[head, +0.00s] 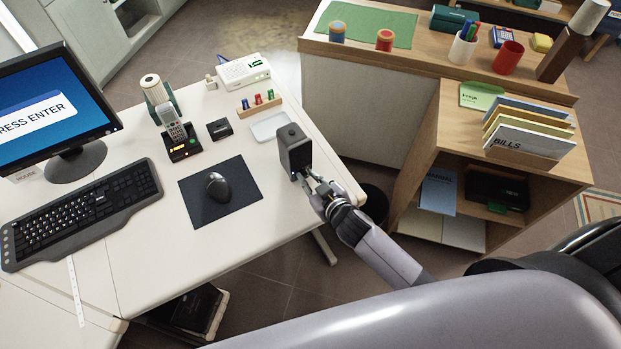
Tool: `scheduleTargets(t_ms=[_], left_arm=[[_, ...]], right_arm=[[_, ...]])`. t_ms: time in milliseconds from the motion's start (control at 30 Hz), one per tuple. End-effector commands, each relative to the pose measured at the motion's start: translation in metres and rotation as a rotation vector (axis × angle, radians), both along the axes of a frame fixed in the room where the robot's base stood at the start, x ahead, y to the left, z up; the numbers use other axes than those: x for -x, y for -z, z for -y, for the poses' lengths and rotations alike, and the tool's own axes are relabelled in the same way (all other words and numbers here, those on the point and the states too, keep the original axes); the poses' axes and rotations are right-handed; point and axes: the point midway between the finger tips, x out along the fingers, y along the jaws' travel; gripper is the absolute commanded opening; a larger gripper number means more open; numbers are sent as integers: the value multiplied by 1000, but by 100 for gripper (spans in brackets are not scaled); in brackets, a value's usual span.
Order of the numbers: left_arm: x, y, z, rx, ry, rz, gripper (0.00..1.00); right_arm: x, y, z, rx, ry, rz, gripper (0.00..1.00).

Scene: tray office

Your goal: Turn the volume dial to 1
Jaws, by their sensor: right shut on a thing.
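A dark grey box that looks like a speaker (294,148) stands upright near the right edge of the white desk, with a small round knob on top. My right gripper (311,180) is at the low front of this box, its fingers closed on what appears to be the volume dial there. The fingers hide the dial, so I cannot read its setting. My left gripper is not in view.
A mouse (218,187) on a dark mat, a keyboard (82,212), a monitor (50,115) and a cordless phone (172,122) stand to the left. A pale tray (268,127) lies behind the box. A wooden shelf (455,125) stands right, past a gap.

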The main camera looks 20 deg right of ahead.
Motion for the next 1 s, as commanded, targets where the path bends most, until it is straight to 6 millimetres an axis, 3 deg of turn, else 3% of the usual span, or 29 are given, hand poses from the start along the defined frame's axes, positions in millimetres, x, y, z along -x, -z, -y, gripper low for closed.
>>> scheduleTargets(t_ms=[467,500,767,1000], left_arm=[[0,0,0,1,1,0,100],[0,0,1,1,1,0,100],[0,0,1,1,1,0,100],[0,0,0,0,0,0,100]], right_arm=[[0,-1,-1,10,-2,6,0],[0,-1,-1,10,-2,6,19],[0,-1,-1,11,-1,5,36],[0,0,-1,11,-1,4,37]])
